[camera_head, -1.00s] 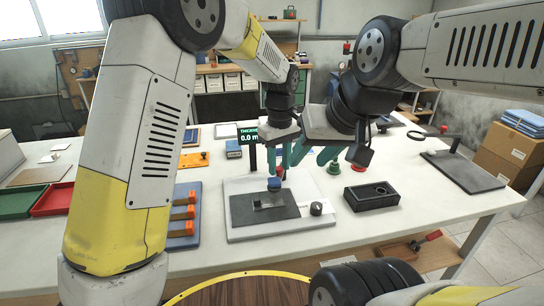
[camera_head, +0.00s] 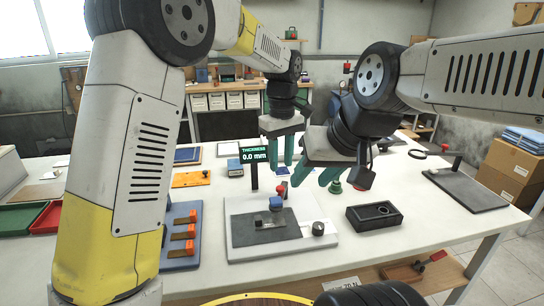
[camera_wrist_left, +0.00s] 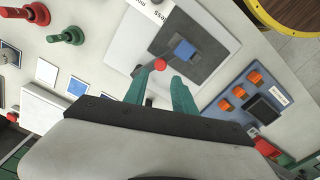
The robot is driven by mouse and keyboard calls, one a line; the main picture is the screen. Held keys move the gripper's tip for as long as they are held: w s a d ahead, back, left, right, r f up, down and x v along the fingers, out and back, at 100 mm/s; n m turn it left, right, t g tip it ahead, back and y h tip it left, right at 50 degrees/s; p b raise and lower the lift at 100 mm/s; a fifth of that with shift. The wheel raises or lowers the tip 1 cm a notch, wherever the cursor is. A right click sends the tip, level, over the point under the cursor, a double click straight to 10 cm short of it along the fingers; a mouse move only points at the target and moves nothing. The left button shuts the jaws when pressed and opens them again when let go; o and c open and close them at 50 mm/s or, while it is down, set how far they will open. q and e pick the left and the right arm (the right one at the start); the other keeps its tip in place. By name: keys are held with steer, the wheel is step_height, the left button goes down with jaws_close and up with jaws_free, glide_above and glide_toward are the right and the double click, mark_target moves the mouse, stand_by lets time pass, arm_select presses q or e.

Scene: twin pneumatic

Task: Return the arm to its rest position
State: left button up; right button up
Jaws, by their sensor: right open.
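My left gripper (camera_head: 280,163) hangs above the table behind the measuring fixture in the head view, its green fingers apart and empty. In the left wrist view its fingers (camera_wrist_left: 158,92) spread beside the fixture's red-tipped lever (camera_wrist_left: 159,64). My right gripper (camera_head: 314,180) is just right of it, green fingers open and empty.
A blue tray with orange pieces (camera_head: 181,240) lies left. Green (camera_head: 20,217) and red trays are at far left. A dark stand plate (camera_head: 465,188) is at right.

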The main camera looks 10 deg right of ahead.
arm_select(q)
steer(key=s+a+r+m+t+h, duration=0.1)
steer(key=s+a+r, duration=0.25)
steer(key=a, duration=0.45)
steer(key=s+a+r+m+t+h, duration=0.1)
steer(key=s+a+r, duration=0.2)
steer(key=a+r, duration=0.35)
steer(key=s+a+f+m+t, duration=0.2)
steer(key=s+a+m+t, duration=0.1)
steer(key=s+a, duration=0.8)
steer(key=s+t, duration=0.1)
steer(key=s, duration=0.2)
steer(key=shift+a+f+m, duration=0.25)
steer(key=shift+f+m, duration=0.05)
steer(key=shift+f, duration=0.05)
arm_select(e)
steer(key=shift+c, duration=0.2)
